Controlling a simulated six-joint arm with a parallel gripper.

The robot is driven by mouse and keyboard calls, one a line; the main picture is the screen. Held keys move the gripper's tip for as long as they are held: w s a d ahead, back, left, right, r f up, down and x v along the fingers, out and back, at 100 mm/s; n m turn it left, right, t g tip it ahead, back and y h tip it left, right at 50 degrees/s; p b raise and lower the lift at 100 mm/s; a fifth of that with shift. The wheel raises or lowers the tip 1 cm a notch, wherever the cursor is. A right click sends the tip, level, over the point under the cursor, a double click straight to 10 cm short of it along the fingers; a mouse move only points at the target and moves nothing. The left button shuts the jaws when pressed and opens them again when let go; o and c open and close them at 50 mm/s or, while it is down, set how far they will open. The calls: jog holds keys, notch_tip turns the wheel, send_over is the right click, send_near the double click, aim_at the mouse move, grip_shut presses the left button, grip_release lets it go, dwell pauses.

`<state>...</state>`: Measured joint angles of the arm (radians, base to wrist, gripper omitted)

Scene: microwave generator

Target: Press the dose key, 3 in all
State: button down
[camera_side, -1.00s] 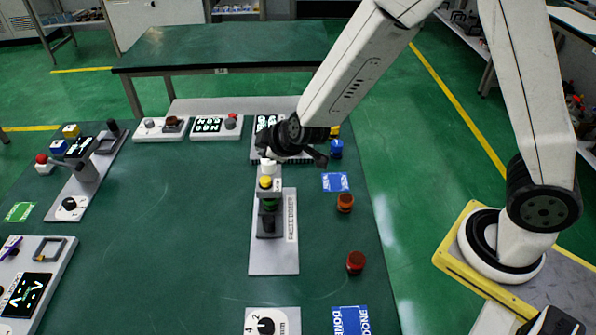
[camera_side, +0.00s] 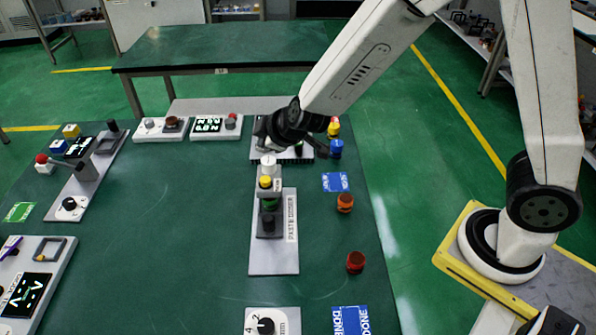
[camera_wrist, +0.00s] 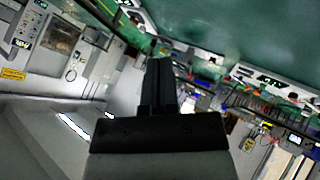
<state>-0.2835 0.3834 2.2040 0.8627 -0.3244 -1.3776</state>
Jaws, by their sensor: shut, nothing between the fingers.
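The paste doser (camera_side: 289,262) stands upright on a grey base plate near the middle of the green table. It has a yellow button (camera_side: 265,182) on its front, a pale cylindrical top (camera_side: 268,162) and a dark lower body. I cannot read which part is marked as the dose key. My gripper (camera_wrist: 160,65) is shut and empty in the wrist view, its dark fingers together. In the side view the dark end of my arm is above and behind the doser's top, apart from it; the fingertips are hard to make out there.

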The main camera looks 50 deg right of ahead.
aim_at(264, 177)
jog(key=shift+f, duration=4.15)
jog(key=shift+f, duration=1)
jog(key=shift+r, duration=0.15)
dwell(0.4)
jog(key=shift+r, duration=0.85)
jog(key=shift+r, duration=0.1)
jog(key=shift+r, duration=2.4)
